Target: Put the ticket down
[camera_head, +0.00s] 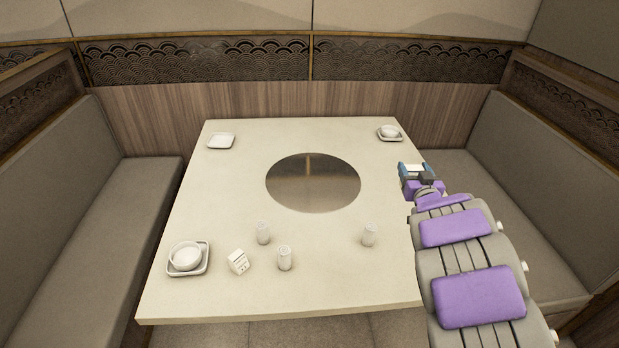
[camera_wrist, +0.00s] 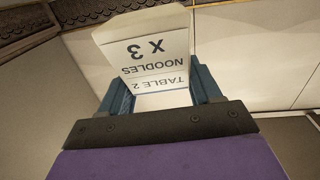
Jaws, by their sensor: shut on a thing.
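The ticket (camera_wrist: 148,45) is a white card with dark print reading "TABLE 2", "NOODLES" and "X 3", upside down in the wrist view. My gripper (camera_wrist: 163,88) is shut on its lower part, between two blue fingers. In the head view my gripper (camera_head: 416,170) is at the right edge of the table (camera_head: 225,300), with a small pale piece of the ticket (camera_head: 413,168) showing between the fingers. I cannot tell its exact height above the table.
A round dark plate (camera_head: 313,183) is set in the table's middle. A bowl on a square dish (camera_head: 203,262), a small white box (camera_head: 238,262) and several glasses (camera_head: 285,258) stand near the front. A square dish (camera_head: 221,141) and another with a bowl (camera_head: 398,138) are at the back. Benches (camera_head: 520,200) flank the table.

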